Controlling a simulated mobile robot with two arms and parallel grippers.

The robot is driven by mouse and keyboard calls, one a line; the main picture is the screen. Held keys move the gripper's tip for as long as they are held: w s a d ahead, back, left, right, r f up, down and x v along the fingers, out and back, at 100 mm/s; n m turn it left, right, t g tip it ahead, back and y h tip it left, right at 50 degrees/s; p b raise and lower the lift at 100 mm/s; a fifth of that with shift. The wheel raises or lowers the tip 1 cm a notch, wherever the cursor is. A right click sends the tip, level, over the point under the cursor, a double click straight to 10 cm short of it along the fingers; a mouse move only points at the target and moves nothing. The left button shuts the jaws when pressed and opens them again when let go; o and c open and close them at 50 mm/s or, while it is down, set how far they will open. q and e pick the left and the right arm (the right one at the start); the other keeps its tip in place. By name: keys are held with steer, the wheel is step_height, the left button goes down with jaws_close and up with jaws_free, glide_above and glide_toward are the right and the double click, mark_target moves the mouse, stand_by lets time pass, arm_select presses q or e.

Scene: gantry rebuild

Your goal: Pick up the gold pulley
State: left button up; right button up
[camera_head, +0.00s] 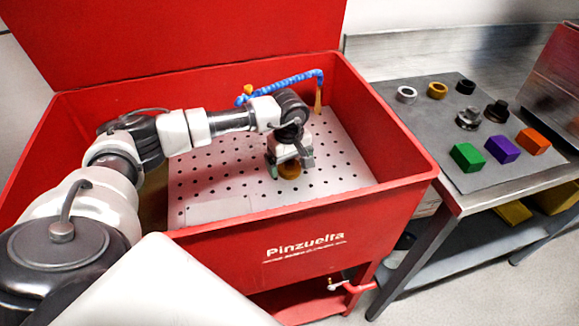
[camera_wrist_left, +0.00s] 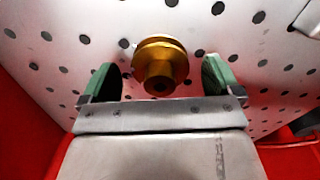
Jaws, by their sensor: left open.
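The gold pulley (camera_wrist_left: 160,62) is on the perforated white plate (camera_head: 225,165) inside the red basin (camera_head: 405,150). In the left wrist view it lies between the two green-padded fingers of my left gripper (camera_wrist_left: 160,82), with gaps on both sides. In the head view my left gripper (camera_head: 288,165) is low over the plate, and the gold pulley (camera_head: 289,171) shows partly below it. The left gripper is open and holds nothing. My right gripper is not in view.
A blue hose (camera_head: 290,80) with a nozzle arches at the basin's back. On the steel table to the right, a grey mat (camera_head: 425,125) bears several rings and parts, plus green (camera_head: 467,157), purple (camera_head: 502,150) and orange (camera_head: 533,141) blocks. Basin walls surround my left arm.

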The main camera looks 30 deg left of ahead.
arm_select(q)
steer(key=c, duration=1.1)
steer(key=shift+r, duration=0.1)
steer(key=shift+c, duration=0.4)
steer(key=shift+r, duration=0.1)
